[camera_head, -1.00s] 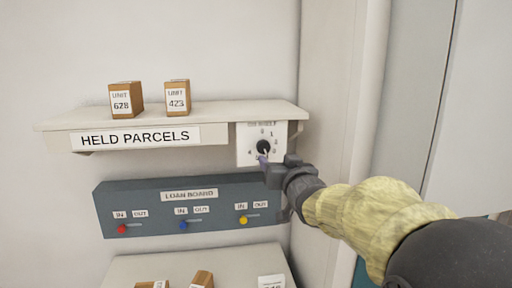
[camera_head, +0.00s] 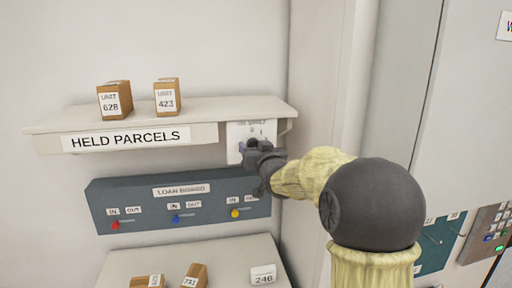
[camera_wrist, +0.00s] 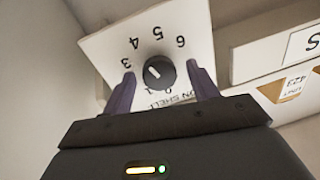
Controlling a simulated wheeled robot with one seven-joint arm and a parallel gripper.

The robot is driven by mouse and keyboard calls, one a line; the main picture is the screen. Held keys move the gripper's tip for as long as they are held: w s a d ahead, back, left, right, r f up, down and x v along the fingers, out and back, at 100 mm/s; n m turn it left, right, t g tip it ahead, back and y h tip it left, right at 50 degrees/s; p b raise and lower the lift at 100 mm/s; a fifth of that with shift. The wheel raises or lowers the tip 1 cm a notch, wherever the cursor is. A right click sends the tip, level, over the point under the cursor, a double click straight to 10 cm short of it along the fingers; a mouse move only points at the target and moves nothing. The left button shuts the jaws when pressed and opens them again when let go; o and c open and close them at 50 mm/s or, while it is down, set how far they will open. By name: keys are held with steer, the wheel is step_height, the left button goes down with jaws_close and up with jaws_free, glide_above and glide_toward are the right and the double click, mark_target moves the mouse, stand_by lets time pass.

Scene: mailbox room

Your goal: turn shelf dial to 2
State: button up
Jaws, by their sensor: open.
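The shelf dial is a round black knob (camera_wrist: 159,73) on a white numbered plate (camera_wrist: 195,20), seen turned round in the wrist view. A white mark shows on the knob's upper-left face; I cannot surely tell which number it points to. My gripper (camera_wrist: 161,70) is open, with one purple finger on each side of the knob; contact is unclear. In the head view the plate (camera_head: 237,131) hangs at the shelf's right end, and my gripper (camera_head: 246,147) covers the knob and most numbers.
The held parcels shelf (camera_head: 45,123) bears two boxes, unit 628 (camera_head: 115,99) and unit 423 (camera_head: 167,96). The blue-grey loan board (camera_head: 140,193) with coloured sliders is below. A lower surface (camera_head: 225,258) holds more parcels. A wall corner stands to the right.

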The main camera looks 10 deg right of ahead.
steer(key=shift+c, duration=0.5)
steer(key=c, duration=0.9)
steer(key=shift+n+b, duration=0.3)
steer(key=shift+b, duration=0.25)
steer(key=shift+a+r+n+g+h+b, duration=0.1)
steer(key=shift+n+g+h+b, duration=0.25)
steer(key=shift+n+b, duration=2.75)
steer(key=shift+n+g+h+b, duration=0.3)
steer(key=shift+n+b, duration=1.85)
steer(key=shift+n, duration=1.85)
